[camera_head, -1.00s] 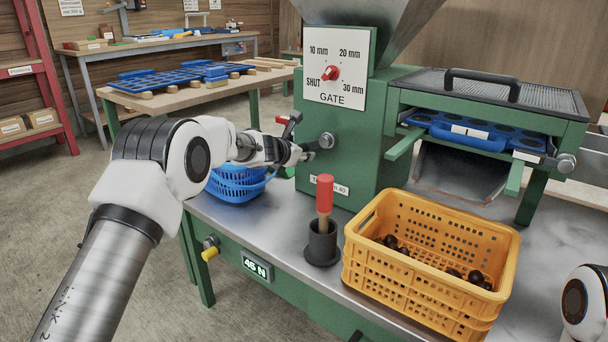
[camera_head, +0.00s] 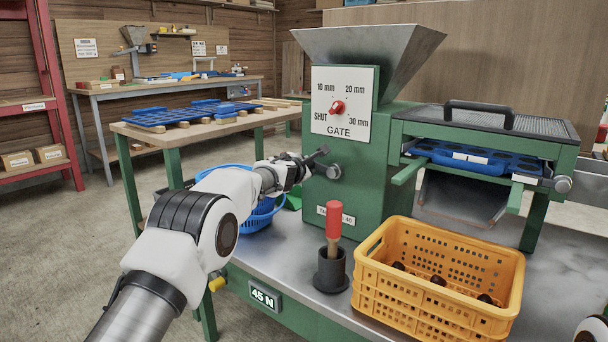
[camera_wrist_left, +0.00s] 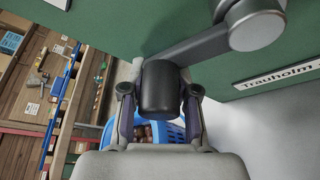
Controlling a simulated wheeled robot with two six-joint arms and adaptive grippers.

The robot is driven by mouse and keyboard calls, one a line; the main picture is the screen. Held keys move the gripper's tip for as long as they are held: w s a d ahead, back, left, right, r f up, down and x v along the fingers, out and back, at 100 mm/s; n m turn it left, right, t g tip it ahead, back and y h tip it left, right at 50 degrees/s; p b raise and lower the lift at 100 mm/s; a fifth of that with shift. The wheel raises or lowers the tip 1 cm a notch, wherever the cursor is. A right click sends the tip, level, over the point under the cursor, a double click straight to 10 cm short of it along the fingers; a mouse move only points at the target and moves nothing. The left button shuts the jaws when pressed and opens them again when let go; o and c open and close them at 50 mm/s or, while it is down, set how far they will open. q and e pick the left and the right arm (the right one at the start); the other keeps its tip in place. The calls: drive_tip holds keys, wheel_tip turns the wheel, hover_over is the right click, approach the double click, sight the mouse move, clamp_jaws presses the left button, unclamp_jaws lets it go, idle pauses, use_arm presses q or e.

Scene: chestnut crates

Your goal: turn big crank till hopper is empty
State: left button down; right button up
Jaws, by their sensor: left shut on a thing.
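The big crank sits on the front of the green mill, with its round hub (camera_head: 333,171) below the gate plate. Its grey arm (camera_wrist_left: 205,42) runs to a dark cylindrical handle (camera_wrist_left: 158,90) in the left wrist view. My left gripper (camera_head: 302,166) is shut around that handle; its fingers show on both sides of it in the wrist view (camera_wrist_left: 158,104). My right gripper is not in view.
A yellow crate (camera_head: 420,297) with a few dark chestnuts stands at the front right of the bench. A red-handled tool (camera_head: 334,222) stands in a black holder (camera_head: 331,271). A blue basket (camera_head: 258,218) is behind my left arm; chestnuts show in it in the wrist view.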

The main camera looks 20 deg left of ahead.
use_arm(q)
drive_tip(key=shift+d+r+m+b, duration=0.15)
drive_tip(key=shift+d+m+b, duration=0.25)
drive_tip(key=shift+m+b, duration=0.25)
drive_tip(key=c, duration=1.1)
unclamp_jaws()
drive_tip(key=shift+o, duration=1.3)
drive_tip(key=shift+s, duration=0.1)
drive_tip(key=shift+d+r, duration=0.1)
drive_tip(key=shift+r, duration=0.1)
drive_tip(key=shift+r, duration=0.1)
